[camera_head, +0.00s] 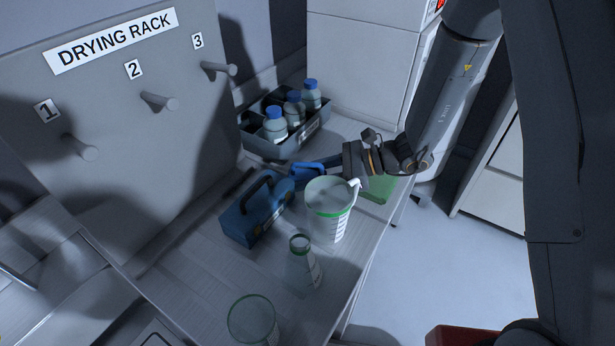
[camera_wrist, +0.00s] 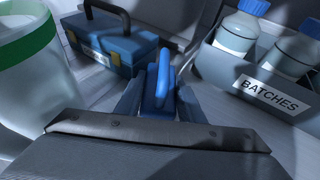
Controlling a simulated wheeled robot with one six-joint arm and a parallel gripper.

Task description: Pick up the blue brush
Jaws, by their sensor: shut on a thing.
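The blue brush (camera_wrist: 159,82) stands between the two fingers of my gripper (camera_wrist: 160,106) in the wrist view. My gripper is shut on its blue handle part. In the head view the brush (camera_head: 307,169) shows as a small blue shape behind the white jug, with my gripper (camera_head: 328,165) reaching in from the right. Its bristles cannot be made out.
A blue toolbox (camera_head: 255,210) and a green-rimmed jug (camera_head: 329,212) stand close by. A caddy labelled BATCHES (camera_wrist: 270,85) holds blue-capped bottles. A smaller vessel (camera_head: 303,262) and a beaker (camera_head: 252,322) stand nearer. The drying rack (camera_head: 185,85) has three numbered pegs.

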